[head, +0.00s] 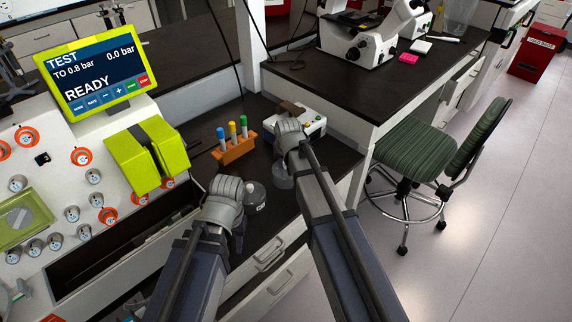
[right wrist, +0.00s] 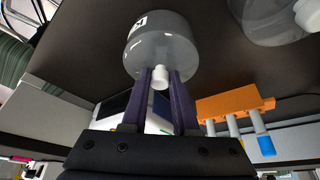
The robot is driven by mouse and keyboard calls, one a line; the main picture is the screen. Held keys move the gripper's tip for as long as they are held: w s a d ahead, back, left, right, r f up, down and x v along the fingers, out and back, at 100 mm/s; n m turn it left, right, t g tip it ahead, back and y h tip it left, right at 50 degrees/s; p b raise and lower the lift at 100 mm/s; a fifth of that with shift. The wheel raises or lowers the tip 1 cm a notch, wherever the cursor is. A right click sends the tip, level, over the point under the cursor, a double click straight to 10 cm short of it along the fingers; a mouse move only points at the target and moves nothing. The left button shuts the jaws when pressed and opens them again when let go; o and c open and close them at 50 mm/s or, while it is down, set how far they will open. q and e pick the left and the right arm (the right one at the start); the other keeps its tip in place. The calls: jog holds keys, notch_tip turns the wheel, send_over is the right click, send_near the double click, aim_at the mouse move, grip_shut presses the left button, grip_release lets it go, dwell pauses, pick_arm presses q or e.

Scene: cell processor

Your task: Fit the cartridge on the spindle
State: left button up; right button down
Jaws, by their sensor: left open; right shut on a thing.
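Two clear grey round containers with white necks are in view; I take them for cartridges. My right gripper (head: 283,170) is above one container (head: 281,182) in the head view. In the right wrist view its fingers (right wrist: 160,78) are shut on the white neck (right wrist: 157,75) of that container (right wrist: 158,45), which bears a label. A second, labelled container (head: 255,198) stands on the dark bench and also shows in the right wrist view (right wrist: 262,15). My left gripper (head: 238,225) is open beside it; its fingertips are mostly hidden. I cannot make out the spindle.
The white processor with a yellow-green block (head: 145,157) and a screen (head: 97,72) reading READY is at left. An orange rack (head: 234,150) with capped tubes and a white device (head: 308,123) stand behind my grippers. A green chair (head: 440,155) is at right.

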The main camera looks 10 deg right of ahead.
notch_tip(320, 180, up, 9)
jog(key=p, duration=0.9)
jog(key=shift+r, duration=0.2)
jog(key=c, duration=1.3)
grip_release()
grip_shut()
